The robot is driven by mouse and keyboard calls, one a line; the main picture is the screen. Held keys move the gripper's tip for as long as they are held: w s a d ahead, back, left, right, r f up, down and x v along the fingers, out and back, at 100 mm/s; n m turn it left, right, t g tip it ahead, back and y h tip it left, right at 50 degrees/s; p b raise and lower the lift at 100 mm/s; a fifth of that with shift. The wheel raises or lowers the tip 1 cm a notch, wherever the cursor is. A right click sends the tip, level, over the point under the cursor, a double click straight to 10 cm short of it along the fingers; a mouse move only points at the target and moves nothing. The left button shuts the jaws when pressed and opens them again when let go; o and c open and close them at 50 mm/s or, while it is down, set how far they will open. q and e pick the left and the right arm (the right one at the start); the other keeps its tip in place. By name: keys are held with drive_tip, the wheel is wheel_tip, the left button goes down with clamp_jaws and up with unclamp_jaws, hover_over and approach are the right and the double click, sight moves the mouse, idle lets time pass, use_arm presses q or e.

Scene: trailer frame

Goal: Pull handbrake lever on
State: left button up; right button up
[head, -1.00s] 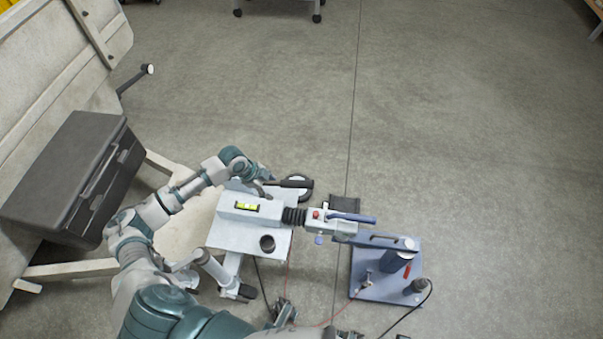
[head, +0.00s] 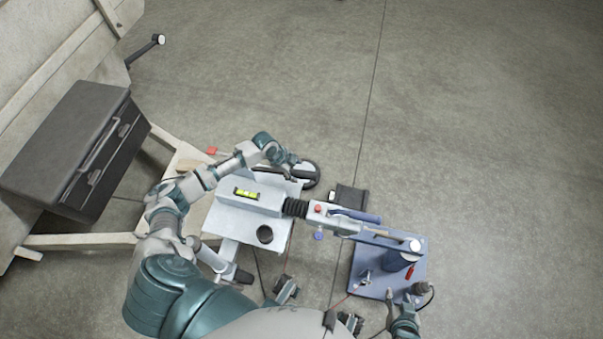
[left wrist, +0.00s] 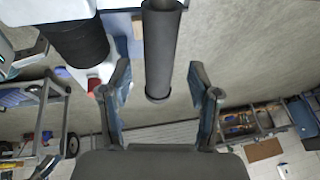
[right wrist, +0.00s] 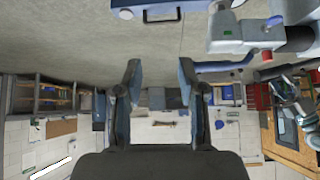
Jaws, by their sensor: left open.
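The handbrake lever (head: 303,172) is a dark bar near the far right corner of the pale trailer frame (head: 225,225). In the left wrist view the dark grey tube of the lever (left wrist: 162,50) enters from the top and ends near the space between the fingertips. My left gripper (head: 290,163) is at the lever in the head view. In the left wrist view its fingers (left wrist: 157,80) are spread either side of the tube with gaps. My right gripper (head: 406,303) is low by the blue stand. In the right wrist view its fingers (right wrist: 158,75) are apart and empty.
The coupling head (head: 335,220), with a black bellows (head: 295,207) and a red button, extends right to the blue stand (head: 375,285). A spirit level (head: 245,193) lies on the frame. A dark box (head: 85,145) is at left. The floor beyond is clear.

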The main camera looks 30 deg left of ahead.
sight(298, 173)
use_arm(q)
drive_tip(key=x, duration=0.4)
drive_tip(key=shift+b, duration=0.4)
drive_tip(key=shift+w+f, duration=0.1)
drive_tip(key=shift+f, duration=0.1)
clamp_jaws()
use_arm(e)
drive_tip(key=w+t, duration=0.1)
drive_tip(key=w+a+r+t, duration=0.1)
drive_tip(key=w+r, duration=0.1)
drive_tip(key=shift+w+a+t+y, duration=0.25)
drive_tip(key=shift+w+t+y, duration=0.1)
drive_tip(key=shift+t+y, duration=0.05)
